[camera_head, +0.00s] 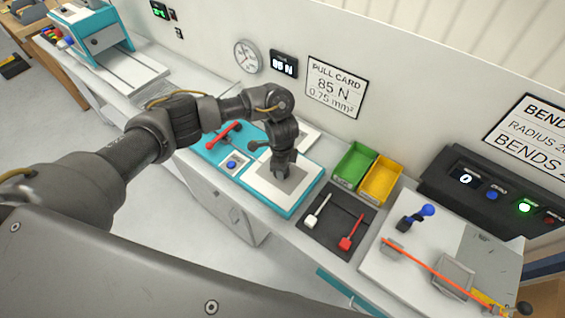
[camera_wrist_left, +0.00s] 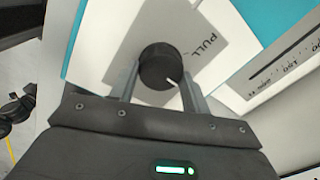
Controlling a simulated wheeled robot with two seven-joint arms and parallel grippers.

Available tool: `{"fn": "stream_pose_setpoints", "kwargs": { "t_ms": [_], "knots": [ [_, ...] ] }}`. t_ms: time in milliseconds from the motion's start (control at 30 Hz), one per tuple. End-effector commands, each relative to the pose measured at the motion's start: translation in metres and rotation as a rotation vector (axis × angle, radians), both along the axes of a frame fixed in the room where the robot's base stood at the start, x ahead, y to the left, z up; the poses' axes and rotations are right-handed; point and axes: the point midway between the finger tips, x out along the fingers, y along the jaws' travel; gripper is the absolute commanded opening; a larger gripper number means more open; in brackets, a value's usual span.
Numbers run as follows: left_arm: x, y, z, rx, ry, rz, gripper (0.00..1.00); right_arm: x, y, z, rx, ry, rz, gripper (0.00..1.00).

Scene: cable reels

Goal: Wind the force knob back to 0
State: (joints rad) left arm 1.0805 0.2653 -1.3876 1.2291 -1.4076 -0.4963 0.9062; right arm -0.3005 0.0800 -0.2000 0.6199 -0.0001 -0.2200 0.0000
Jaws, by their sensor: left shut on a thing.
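In the head view my left gripper (camera_head: 281,172) points down over the white top of the teal pull-test unit (camera_head: 289,210) and hides the knob. My right gripper is not in view.
A red lever (camera_head: 223,134) and a blue button (camera_head: 231,164) lie left of the gripper. To the right are green (camera_head: 354,164) and yellow bins (camera_head: 381,180), a dark tray (camera_head: 320,243) with white and red tools, and a bending station (camera_head: 390,268) with an orange cable.

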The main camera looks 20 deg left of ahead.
Motion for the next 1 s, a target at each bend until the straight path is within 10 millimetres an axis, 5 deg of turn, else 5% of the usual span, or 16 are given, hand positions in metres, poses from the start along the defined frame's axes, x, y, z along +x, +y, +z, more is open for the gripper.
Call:
{"fn": "stream_pose_setpoints", "kwargs": {
  "t_ms": [667,700,833,1000],
  "knots": [
    [0.0003,0.0018,-0.0010,0.003,0.000,0.058,0.24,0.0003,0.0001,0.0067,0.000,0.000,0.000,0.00],
    [0.0002,0.0018,-0.0010,0.003,0.000,0.057,0.52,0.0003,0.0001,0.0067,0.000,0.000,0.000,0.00],
    [0.0001,0.0013,-0.0008,0.002,0.000,0.056,0.69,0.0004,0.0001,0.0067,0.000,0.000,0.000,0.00],
    [0.0002,0.0007,-0.0005,0.001,0.000,0.055,0.69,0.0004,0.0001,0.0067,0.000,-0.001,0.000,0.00]
  ]
}}
